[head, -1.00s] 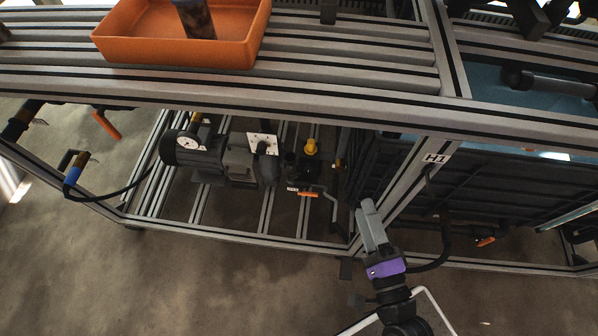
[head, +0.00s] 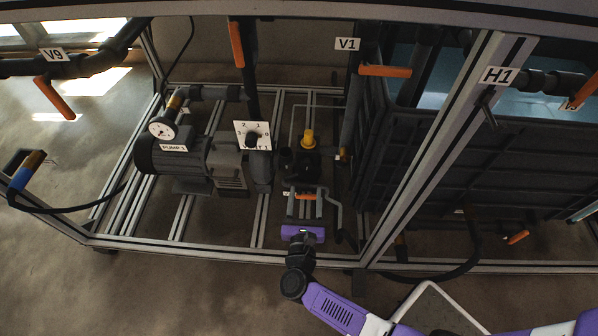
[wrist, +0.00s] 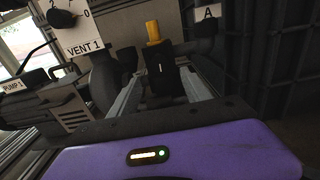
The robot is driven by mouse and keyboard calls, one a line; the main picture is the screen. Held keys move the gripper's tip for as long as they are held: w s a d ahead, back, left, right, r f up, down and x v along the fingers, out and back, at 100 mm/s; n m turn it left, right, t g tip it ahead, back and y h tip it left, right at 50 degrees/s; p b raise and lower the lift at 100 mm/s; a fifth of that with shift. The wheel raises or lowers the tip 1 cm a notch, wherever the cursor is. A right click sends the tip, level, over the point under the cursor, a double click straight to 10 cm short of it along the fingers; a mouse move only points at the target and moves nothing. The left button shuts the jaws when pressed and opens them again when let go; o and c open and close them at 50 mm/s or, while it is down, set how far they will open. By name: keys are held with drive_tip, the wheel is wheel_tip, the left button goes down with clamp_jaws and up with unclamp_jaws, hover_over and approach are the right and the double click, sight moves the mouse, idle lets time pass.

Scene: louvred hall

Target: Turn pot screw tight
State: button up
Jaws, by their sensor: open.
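The pot (head: 300,165) is a dark body on the lower frame, with a yellow screw (head: 307,138) standing upright on top. In the wrist view the yellow screw (wrist: 153,32) rises above a black block (wrist: 160,72) with a small white mark. My gripper (head: 305,197) is open in front of the pot, its grey fingers pointing away from me. In the wrist view my gripper (wrist: 163,80) has one finger on each side of the black block's line. The screw stands above the fingertips in the picture; I cannot tell whether they touch the pot.
A pump (head: 180,155) with a gauge (head: 162,128) and a numbered dial (head: 252,135) stand to the left. An orange lever (head: 306,197) shows between my fingers. The H1 post (head: 430,150) and a dark tank (head: 470,150) stand right. Pipes with orange handles (head: 385,71) hang above.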

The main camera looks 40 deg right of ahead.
sight(307, 167)
drive_tip(key=b+x, duration=0.2)
drive_tip(key=x, duration=0.6)
drive_tip(key=shift+f, duration=0.15)
drive_tip(key=shift+b+x, duration=0.5)
drive_tip(key=shift+x, duration=0.5)
clamp_jaws()
idle(1.0)
